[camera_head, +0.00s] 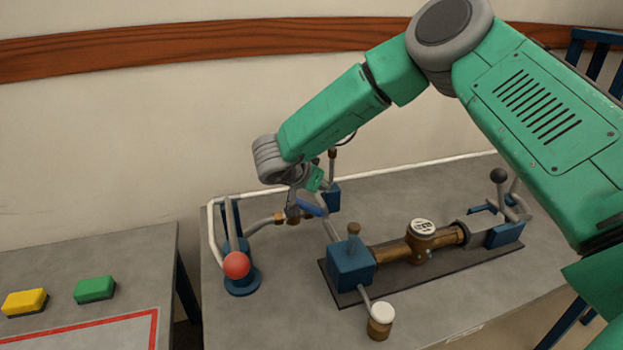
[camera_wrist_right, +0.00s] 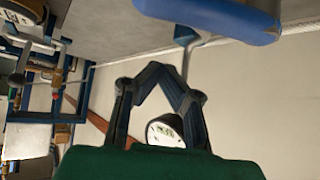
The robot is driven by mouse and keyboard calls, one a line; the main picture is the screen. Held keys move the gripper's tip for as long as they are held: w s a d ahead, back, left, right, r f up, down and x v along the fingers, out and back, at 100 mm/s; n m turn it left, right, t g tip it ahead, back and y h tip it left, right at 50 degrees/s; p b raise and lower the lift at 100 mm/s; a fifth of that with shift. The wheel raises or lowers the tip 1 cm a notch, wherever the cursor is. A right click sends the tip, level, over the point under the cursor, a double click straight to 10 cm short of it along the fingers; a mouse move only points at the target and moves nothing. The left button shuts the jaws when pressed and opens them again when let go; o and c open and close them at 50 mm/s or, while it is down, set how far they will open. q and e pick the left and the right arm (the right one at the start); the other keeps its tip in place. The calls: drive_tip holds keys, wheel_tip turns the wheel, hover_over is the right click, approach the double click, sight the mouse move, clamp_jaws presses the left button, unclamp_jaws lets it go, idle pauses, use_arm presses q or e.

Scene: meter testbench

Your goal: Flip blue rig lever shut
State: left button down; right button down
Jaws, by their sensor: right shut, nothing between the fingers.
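The blue lever (camera_head: 311,209) sits on the pipework at the back of the bench, beside brass fittings. In the right wrist view the blue lever handle (camera_wrist_right: 225,22) is large and close at the top, with a grey stem below it. My left gripper is not in view.
A brass meter (camera_head: 422,236) sits between blue clamps on a dark plate. A red-ball lever (camera_head: 236,265) stands at left, a black-knob lever (camera_head: 498,176) at right, and a white-capped post (camera_head: 380,318) in front. Yellow (camera_head: 25,302) and green (camera_head: 95,289) blocks lie on the left table.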

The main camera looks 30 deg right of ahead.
sight(305, 209)
drive_tip(key=a+f, duration=0.1)
drive_tip(key=s+a+f+p, duration=0.1)
drive_tip(key=f, duration=0.1)
drive_tip(key=shift+a, duration=0.2)
drive_tip(key=shift+d, duration=0.15)
drive_tip(key=shift+m, duration=0.3)
